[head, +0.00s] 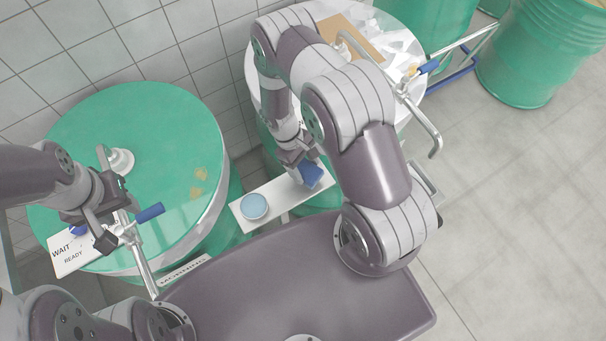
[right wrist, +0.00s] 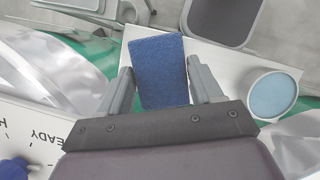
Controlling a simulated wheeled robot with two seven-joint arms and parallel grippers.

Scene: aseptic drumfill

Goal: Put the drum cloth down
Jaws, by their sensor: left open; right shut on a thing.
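The drum cloth is a dark blue textured rectangle (head: 311,174), held at the white shelf (head: 278,199). My right gripper (head: 301,166) is shut on the cloth. In the right wrist view the cloth (right wrist: 160,72) stands out between the two fingers of my right gripper (right wrist: 160,85). The cloth is over the right part of the shelf; I cannot tell whether it touches it. A round light blue dish (head: 254,207) sits on the shelf's left end. My left gripper (head: 98,217) is open over the near side of the left green drum, beside a metal lever with a blue handle (head: 150,213).
The left green drum (head: 110,130) has a white cap (head: 121,162) and yellowish spots on top. A WAIT/READY sign (head: 75,254) stands at its near side. A second drum behind my right arm bears crumpled clear film (head: 398,48) and a brown board. Open floor lies at right.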

